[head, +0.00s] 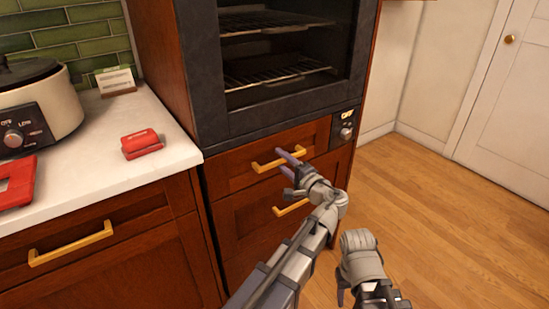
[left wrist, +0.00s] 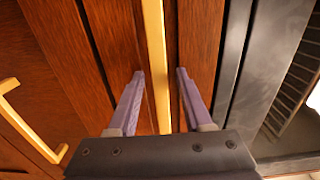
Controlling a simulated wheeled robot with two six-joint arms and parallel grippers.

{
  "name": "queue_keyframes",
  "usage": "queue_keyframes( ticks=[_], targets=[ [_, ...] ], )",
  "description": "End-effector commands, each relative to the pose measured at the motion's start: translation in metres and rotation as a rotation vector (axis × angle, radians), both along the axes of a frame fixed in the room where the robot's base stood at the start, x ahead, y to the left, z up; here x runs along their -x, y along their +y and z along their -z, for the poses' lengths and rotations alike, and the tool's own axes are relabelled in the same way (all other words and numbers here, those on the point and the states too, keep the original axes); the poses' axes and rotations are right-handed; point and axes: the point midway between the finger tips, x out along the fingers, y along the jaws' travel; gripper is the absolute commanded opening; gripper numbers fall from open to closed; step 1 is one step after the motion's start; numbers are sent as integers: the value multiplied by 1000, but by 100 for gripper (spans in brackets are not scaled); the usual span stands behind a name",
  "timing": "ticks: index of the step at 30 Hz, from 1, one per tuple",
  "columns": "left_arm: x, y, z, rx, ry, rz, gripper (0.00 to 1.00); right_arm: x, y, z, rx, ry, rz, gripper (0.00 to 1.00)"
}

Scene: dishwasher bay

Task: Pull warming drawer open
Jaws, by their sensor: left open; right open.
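The warming drawer (head: 235,174) is the upper wooden drawer front directly under the oven, and it looks shut. Its gold bar handle (head: 265,166) also runs lengthwise through the left wrist view (left wrist: 155,50). My left gripper (head: 284,159) is open at this handle. In the left wrist view its two purple fingers (left wrist: 161,73) stand on either side of the bar, with a gap on each side. My right gripper (head: 340,294) is open and low over the floor at the bottom of the head view, away from the drawer; its fingers are mostly hidden.
A lower drawer with a gold handle (head: 291,208) sits beneath. The oven (head: 270,118) is above, with a knob (head: 346,132) at right. A counter (head: 100,185) at left holds a slow cooker (head: 40,110) and red items. Wooden floor (head: 440,210) is clear at right.

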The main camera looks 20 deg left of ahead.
Motion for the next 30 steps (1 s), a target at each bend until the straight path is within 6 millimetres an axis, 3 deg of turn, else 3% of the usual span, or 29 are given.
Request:
queue_keyframes(
  ticks=[6, 19, 30],
  targets=[
    [0, 0, 0, 0, 0, 1, 50, 0, 0, 0, 0, 0, 0, 50],
    [0, 0, 0, 0, 0, 0, 2, 0, 0, 0, 0, 0, 0, 50],
    [0, 0, 0, 1, 1, 0, 0, 0, 0, 0, 0, 0, 0, 50]
  ],
)
